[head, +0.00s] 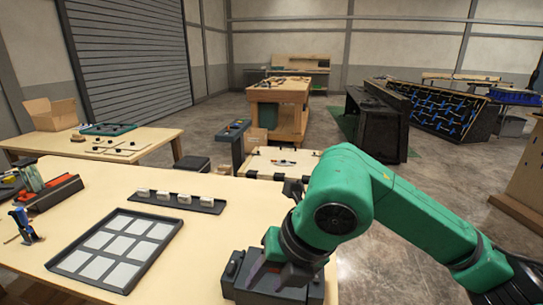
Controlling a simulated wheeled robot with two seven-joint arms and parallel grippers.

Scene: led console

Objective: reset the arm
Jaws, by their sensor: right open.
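My right arm, green with dark joints, comes in from the right and bends down to the table's front right. My right gripper (262,272) is low over a dark box-like device (240,288) at the table's front edge. The gripper's jaws are open, though the wrist partly hides them and the device. I cannot tell whether the fingers touch the device. My left gripper is not in view.
The wooden table (185,260) holds a dark-framed tray (72,261) with pale panels and a narrow black tray (193,208) with several small white blocks. A red-and-green device (45,190) and a blue tool (24,226) are at the left. The table's middle is clear.

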